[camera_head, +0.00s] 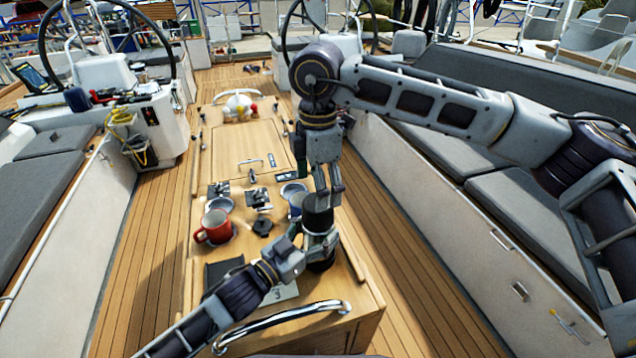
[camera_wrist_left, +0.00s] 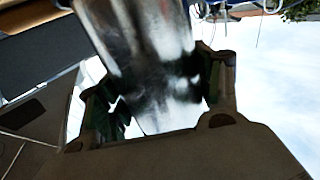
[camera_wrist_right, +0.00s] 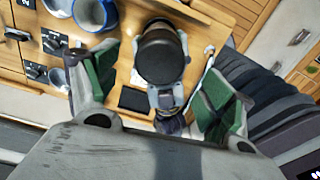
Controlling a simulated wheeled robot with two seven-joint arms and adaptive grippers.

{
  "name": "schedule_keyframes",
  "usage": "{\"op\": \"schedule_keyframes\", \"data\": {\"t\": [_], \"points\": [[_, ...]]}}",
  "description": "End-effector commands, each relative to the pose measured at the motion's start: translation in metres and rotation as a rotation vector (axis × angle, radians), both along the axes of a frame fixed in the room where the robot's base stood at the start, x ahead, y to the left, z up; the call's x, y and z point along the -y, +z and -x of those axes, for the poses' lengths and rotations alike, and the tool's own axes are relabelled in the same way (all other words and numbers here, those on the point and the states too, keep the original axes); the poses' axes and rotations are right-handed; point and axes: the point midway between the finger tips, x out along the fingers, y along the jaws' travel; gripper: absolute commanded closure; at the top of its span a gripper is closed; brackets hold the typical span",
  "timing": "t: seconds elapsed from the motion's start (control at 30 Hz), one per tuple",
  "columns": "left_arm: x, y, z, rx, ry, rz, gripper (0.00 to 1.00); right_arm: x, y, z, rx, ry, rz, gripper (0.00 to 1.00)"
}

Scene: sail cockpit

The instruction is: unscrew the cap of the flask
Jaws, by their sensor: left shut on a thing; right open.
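The flask stands upright on the cockpit table, its black cap (camera_head: 318,203) on top. My left gripper (camera_head: 319,240) is shut around the flask's body from the front left. In the left wrist view the shiny metal flask (camera_wrist_left: 148,50) fills the space between the left fingers (camera_wrist_left: 165,95). My right gripper (camera_head: 325,190) points down just above the cap and is open. In the right wrist view the round dark cap (camera_wrist_right: 160,55) lies between and beyond the open right fingers (camera_wrist_right: 160,72).
A red mug (camera_head: 214,228) stands left of the flask, and a blue mug (camera_head: 295,200) close behind it. A black tray-like item (camera_head: 222,272) lies front left. A steel rail (camera_head: 283,313) edges the table front. Small fittings lie farther back; the hatch top (camera_head: 240,150) is mostly clear.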

Motion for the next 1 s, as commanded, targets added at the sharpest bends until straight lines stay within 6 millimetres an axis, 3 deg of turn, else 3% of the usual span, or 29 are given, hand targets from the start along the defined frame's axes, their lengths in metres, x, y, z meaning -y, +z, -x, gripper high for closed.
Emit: {"op": "schedule_keyframes", "data": {"t": [0.67, 1.0], "points": [[0.0, 0.0, 0.0, -0.001, 0.0, 0.001, 1.0, 0.0, -0.001, 0.0, 0.0, -0.075, 0.0, 0.18], [0.0, 0.0, 0.0, 0.0, 0.0, 0.0, 1.0, 0.0, -0.021, 0.0, 0.0, -0.075, 0.0, 0.18]]}}
